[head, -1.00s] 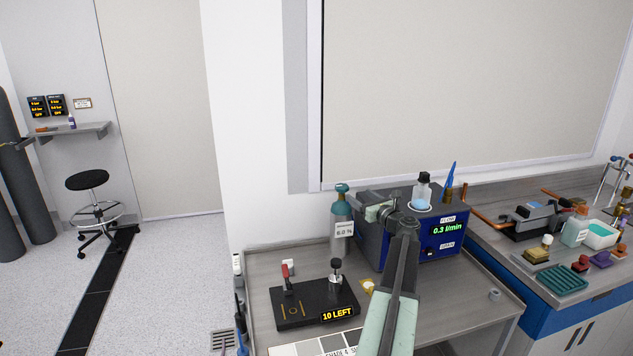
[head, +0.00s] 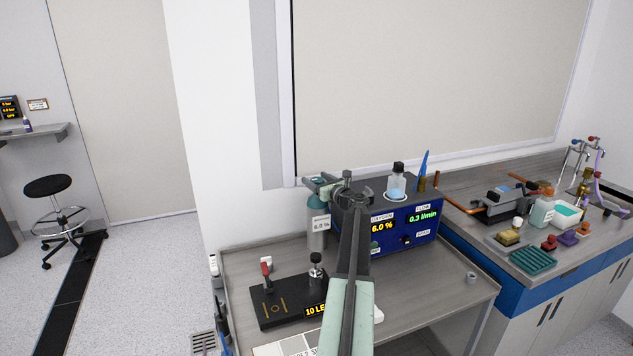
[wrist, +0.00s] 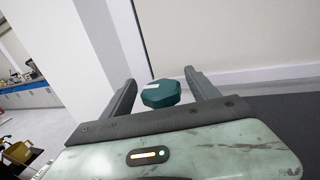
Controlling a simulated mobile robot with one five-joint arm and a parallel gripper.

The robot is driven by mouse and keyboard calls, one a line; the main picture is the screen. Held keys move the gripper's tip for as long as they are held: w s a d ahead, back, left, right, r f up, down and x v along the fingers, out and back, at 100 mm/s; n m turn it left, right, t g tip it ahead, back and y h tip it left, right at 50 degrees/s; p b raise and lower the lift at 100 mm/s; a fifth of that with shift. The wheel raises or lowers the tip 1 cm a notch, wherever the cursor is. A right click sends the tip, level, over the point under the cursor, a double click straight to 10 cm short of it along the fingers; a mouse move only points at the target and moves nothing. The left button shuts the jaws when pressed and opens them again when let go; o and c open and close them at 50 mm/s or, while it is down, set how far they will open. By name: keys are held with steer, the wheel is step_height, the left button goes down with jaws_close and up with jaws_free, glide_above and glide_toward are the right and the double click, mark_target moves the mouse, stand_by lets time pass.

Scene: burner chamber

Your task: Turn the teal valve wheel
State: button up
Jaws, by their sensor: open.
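The teal valve wheel (wrist: 160,93) is a faceted knob with a pale label on it. In the wrist view it shows between the two fingers of my gripper (wrist: 160,77), with a visible gap on each side. My gripper is open and holds nothing. In the head view the wheel's grey-and-teal cylinder (head: 317,230), with a white label, stands on the grey bench. My gripper (head: 318,184) is at the cylinder's top there and partly hides the wheel. I cannot tell the exact depth between fingers and wheel.
A blue analyser box (head: 415,228) reading 6.0 % and 0.3 l/min stands right of the cylinder, close to my arm. A black fixture (head: 275,303) with a red lever lies in front. A cluttered counter (head: 470,208) is at right. Open floor lies left.

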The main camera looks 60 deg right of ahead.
steer(key=c, duration=1.3)
steer(key=shift+a, duration=0.15)
steer(key=shift+c, duration=0.3)
steer(key=m+g+h, duration=0.2)
steer(key=m+h, duration=0.1)
steer(key=h, duration=0.1)
steer(key=m+g+h, duration=0.2)
steer(key=m+g, duration=0.1)
steer(key=g, duration=0.1)
steer(key=m+g+h, duration=0.3)
steer(key=g, duration=0.1)
steer(key=shift+w+g+h, duration=0.15)
steer(key=shift+g+h, duration=0.15)
steer(key=m+g, duration=0.1)
steer(key=g, duration=0.1)
steer(key=m+g, duration=0.2)
steer(key=m+g+h, duration=0.1)
steer(key=g, duration=0.1)
steer(key=shift+d+m+g, duration=0.3)
steer(key=shift+m+g, duration=0.1)
steer(key=shift+s+r+m+g+y, duration=0.1)
steer(key=shift+m+g+y, duration=0.25)
steer(key=shift+m+g, duration=0.9)
steer(key=shift+s+m+g+y, duration=0.1)
steer(key=shift+m+g+y, duration=0.45)
steer(key=shift+g, duration=1.2)
steer(key=shift+a+m, duration=0.1)
steer(key=shift+m, duration=0.2)
